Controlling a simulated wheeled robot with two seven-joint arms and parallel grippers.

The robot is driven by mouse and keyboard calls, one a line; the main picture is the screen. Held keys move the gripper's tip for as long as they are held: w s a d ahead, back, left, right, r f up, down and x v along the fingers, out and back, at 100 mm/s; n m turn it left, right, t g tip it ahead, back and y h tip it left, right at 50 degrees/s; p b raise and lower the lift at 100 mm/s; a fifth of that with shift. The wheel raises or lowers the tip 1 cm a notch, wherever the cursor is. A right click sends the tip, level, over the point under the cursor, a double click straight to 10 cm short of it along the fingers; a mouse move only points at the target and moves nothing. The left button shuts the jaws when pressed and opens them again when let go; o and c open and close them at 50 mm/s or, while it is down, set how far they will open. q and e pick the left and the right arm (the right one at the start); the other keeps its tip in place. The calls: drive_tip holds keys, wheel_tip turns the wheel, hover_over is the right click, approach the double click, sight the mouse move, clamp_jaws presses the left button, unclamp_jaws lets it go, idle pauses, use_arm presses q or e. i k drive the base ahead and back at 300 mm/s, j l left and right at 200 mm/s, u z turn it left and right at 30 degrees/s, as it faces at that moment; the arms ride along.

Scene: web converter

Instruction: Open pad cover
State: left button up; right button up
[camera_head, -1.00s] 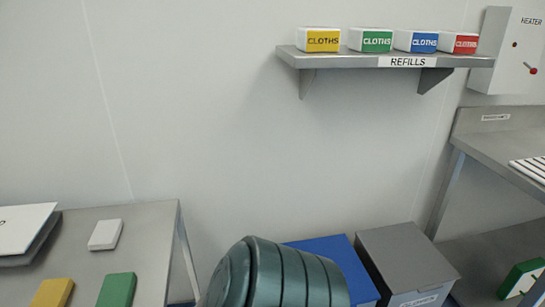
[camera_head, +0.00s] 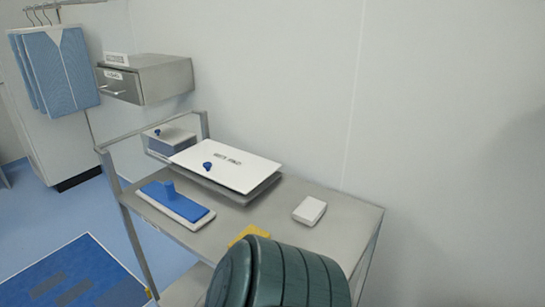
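The pad cover appears to be the white lid (camera_head: 228,161) with a small blue knob (camera_head: 208,166) and dark lettering that I cannot read. It lies over a flat grey tray (camera_head: 237,196) on the steel cart (camera_head: 342,203). The lid looks shut on the tray, with a dark gap showing along its front edge.
A drawer unit (camera_head: 147,80) and blue garments (camera_head: 55,68) are at the left.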

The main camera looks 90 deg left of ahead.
sight(241, 171)
drive_tip(key=u, duration=3.1)
